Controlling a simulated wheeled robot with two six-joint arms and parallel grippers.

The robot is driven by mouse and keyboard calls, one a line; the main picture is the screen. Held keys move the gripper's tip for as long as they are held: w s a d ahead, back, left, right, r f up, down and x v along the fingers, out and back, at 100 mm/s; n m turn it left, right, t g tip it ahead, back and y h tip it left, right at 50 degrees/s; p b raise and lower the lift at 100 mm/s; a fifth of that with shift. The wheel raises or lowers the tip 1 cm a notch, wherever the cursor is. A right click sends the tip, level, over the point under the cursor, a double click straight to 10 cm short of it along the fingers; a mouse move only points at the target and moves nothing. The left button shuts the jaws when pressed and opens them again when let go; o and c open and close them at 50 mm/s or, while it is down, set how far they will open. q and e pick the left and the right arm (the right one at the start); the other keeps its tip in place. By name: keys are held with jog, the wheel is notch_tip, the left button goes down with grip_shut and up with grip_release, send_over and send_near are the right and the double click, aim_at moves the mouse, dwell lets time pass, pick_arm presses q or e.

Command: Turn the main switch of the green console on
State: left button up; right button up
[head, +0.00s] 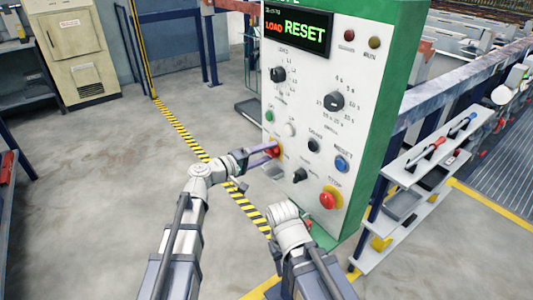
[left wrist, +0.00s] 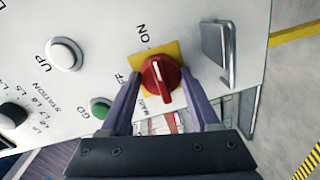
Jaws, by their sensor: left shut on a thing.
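The green console (head: 388,110) has a pale front panel facing me. Its main switch (head: 275,148) is a red knob on a yellow plate at the panel's lower left. The switch also shows in the left wrist view (left wrist: 161,76). Its white mark points up, roughly toward the ON label; the OFF label is partly hidden by a finger. My left gripper (head: 266,156) is shut on the knob, with one finger on each side, as the left wrist view (left wrist: 163,100) shows. My right arm's wrist shows in front of the console's base; its fingers are hidden.
The display (head: 298,30) reads LOAD and RESET. A green GO button (left wrist: 101,107) and a white UP button (left wrist: 65,54) are near the switch. A metal latch (left wrist: 217,55) is beside it. A red STOP button (head: 328,199) is lower right. A shelf (head: 425,165) stands right.

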pick_arm(q)
jog(key=o, duration=1.4)
jog(key=shift+c, duration=0.2)
jog(key=v, duration=0.7)
jog(key=shift+s+a+p, duration=0.25)
jog(key=shift+a+p, duration=0.1)
